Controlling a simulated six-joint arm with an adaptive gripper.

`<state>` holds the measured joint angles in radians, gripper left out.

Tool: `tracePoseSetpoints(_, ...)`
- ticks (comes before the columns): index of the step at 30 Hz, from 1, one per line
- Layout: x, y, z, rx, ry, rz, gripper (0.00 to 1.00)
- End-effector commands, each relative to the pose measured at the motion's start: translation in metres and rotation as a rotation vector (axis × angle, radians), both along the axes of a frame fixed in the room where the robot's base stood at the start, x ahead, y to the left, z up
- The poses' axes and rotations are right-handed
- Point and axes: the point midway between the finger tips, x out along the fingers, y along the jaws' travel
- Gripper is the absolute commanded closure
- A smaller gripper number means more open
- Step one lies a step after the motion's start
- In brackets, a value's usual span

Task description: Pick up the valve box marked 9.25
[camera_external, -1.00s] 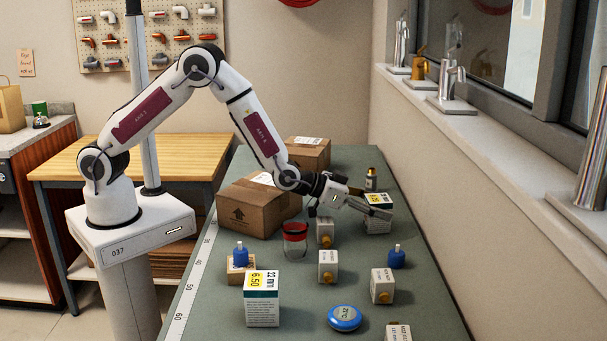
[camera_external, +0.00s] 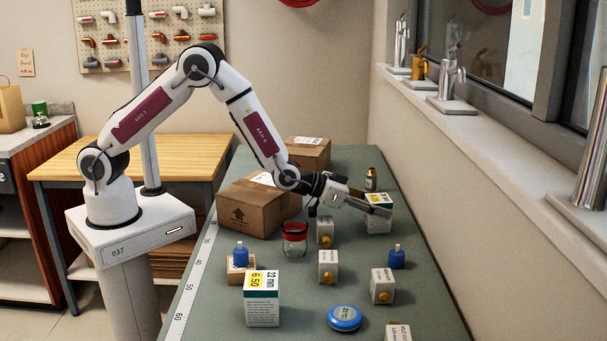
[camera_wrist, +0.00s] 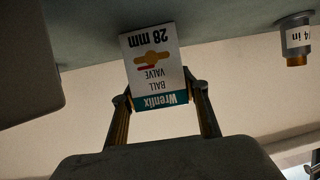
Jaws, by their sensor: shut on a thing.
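A white valve box (camera_external: 378,222) with a yellow price label and a teal band stands at the far right of the bench. The label's figures are too small to read surely. In the wrist view the same box (camera_wrist: 152,65) shows upside-down print: Wrenfix, ball valve, 28 mm. My gripper (camera_external: 377,210) is shut on its upper part, one finger on each side, as the wrist view (camera_wrist: 160,93) also shows. The box appears to rest on the bench; its base is partly out of clear sight. Another valve box (camera_external: 262,308), marked 6.50 and 22 mm, stands near the front.
A cardboard box (camera_external: 250,208) is left of my wrist.

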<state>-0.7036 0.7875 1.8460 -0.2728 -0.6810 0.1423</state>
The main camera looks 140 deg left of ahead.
Motion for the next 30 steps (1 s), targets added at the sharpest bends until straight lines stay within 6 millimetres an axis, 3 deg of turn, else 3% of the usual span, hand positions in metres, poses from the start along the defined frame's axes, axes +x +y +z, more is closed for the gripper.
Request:
tracePoseSetpoints(10, 0.001, 0.001, 0.023, 0.005, -0.004, 0.000, 0.92)
tracePoseSetpoints(24, 0.001, 0.001, 0.083, 0.006, -0.006, 0.000, 0.92)
tracePoseSetpoints(30, 0.001, 0.001, 0.098, 0.005, -0.004, 0.000, 0.92)
